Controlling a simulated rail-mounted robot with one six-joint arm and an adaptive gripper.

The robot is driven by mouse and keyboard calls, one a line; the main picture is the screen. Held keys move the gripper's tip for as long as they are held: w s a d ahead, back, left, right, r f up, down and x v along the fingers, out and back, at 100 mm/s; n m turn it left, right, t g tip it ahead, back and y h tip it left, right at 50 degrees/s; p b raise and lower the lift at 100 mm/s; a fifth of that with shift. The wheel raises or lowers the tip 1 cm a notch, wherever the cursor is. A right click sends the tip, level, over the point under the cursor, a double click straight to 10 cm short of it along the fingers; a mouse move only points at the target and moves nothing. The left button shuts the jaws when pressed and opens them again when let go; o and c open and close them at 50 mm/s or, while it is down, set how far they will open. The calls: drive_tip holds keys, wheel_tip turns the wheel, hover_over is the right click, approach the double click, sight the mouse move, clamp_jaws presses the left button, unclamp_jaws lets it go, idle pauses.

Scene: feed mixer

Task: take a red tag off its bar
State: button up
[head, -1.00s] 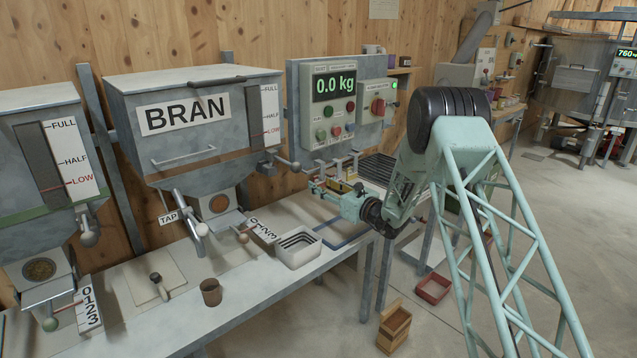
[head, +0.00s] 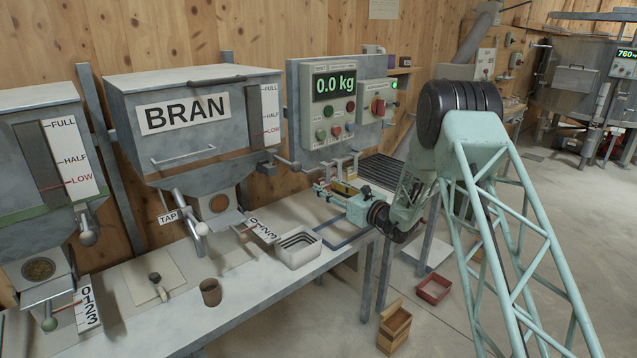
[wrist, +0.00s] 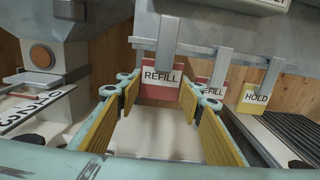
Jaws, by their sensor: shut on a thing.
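A red tag (wrist: 160,90) with a white REFILL label is straight ahead in the wrist view, below a grey upright hanger (wrist: 168,40) of the bar (wrist: 200,49). I cannot tell whether the tag's top still touches the hanger. A second red REFILL tag (wrist: 211,88) hangs to the right, partly hidden by my right finger. In the head view my gripper (head: 325,190) is below the control box; the tags are tiny there.
A yellow HOLD tag (wrist: 254,98) hangs further right. The control box (head: 334,103) is above the bar. A white tray (head: 298,251) and the BRAN hopper (head: 190,165) are to the left. A dark slatted surface (head: 380,171) lies to the right.

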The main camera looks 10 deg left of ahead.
drive_tip(key=shift+s+d, duration=0.4)
drive_tip(key=shift+d, duration=0.1)
drive_tip(key=shift+s+d, duration=0.1)
drive_tip(key=shift+d, duration=0.05)
idle(0.3)
drive_tip(key=shift+b+v, duration=0.4)
drive_tip(key=shift+v, duration=2.45)
